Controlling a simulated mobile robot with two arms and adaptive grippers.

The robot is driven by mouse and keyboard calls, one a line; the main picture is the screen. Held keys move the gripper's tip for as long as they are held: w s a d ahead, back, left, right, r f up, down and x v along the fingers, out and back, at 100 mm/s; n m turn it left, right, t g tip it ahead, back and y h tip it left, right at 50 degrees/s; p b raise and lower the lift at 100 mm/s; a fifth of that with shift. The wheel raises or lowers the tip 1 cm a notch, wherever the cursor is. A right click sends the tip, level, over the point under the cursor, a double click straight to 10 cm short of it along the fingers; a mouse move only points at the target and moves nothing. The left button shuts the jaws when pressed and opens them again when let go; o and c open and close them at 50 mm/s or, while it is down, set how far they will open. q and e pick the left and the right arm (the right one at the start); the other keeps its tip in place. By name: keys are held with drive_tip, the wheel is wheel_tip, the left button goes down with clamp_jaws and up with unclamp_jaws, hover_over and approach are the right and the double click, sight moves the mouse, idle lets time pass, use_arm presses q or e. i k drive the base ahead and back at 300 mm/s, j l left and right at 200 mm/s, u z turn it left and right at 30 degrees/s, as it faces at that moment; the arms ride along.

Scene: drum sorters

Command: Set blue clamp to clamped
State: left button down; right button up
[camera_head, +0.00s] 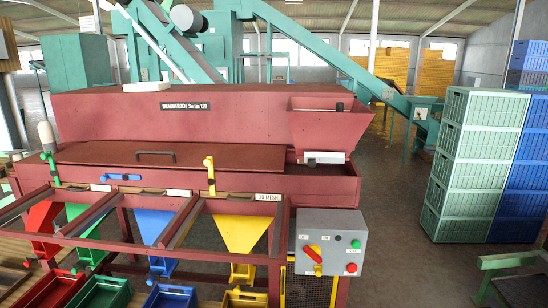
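The blue clamp (122,177) is on the front edge of the dark red drum sorter (230,180), above the blue chute (155,226). Its handle appears to lie flat, sideways along the edge. The green clamp (51,168) to its left and the yellow clamp (210,175) to its right stand upright. Neither of my grippers shows in the head view.
A grey control box (328,248) with a red-and-yellow switch and buttons is at the front right. Yellow (240,233) and green chutes flank the blue one, with coloured bins below. Stacked green crates (468,165) stand at right. The floor between is clear.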

sight(126, 177)
drive_tip(key=i+j, duration=0.15)
drive_tip(key=j, duration=0.2)
drive_tip(key=i+j, duration=0.15)
drive_tip(key=j, duration=0.15)
drive_tip(key=i+j, duration=0.15)
drive_tip(key=j, duration=0.2)
drive_tip(key=i+j, duration=0.15)
drive_tip(key=j, duration=0.15)
